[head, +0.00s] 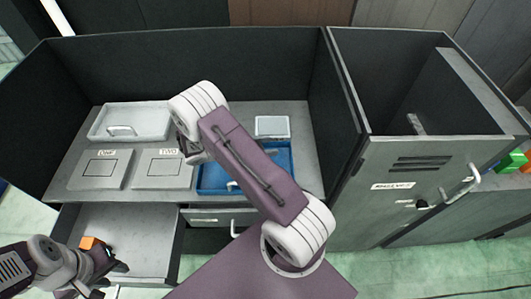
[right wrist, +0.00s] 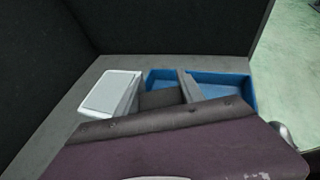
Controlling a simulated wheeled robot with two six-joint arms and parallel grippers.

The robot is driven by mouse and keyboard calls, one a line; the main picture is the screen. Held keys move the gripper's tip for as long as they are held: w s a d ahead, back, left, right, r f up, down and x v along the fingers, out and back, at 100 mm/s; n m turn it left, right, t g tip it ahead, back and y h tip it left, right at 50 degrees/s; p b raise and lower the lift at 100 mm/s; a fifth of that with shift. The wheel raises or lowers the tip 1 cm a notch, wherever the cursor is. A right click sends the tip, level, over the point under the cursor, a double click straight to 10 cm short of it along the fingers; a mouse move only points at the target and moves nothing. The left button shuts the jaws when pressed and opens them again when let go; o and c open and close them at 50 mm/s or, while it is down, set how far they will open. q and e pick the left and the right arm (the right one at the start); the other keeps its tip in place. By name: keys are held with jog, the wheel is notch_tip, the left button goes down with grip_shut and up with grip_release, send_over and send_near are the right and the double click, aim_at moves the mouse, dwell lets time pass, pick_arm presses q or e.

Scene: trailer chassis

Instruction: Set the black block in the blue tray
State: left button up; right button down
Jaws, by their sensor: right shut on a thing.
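The blue tray (head: 285,158) sits on the worktop, partly hidden behind my right arm. It also shows in the right wrist view (right wrist: 225,82). My right gripper (right wrist: 160,92) is shut on a dark block, the black block (right wrist: 160,99), between its grey fingers. The block appears over or beside the tray's near end; its height above it cannot be told. In the head view my right arm hides the block. My left gripper (head: 106,277) is open and empty at the lower left, by the open drawer.
A white box (head: 272,126) stands behind the tray. A white bin with a handle (head: 130,122) and two labelled plates (head: 102,169) lie to the left. Dark walls enclose the worktop; a grey locker (head: 420,185) stands right.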

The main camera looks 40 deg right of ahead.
jog(key=shift+w+d, duration=0.1)
notch_tip(320, 180, down, 3)
jog(key=shift+f, duration=0.6)
jog(key=shift+f, duration=0.15)
jog(key=c, duration=0.7)
grip_release()
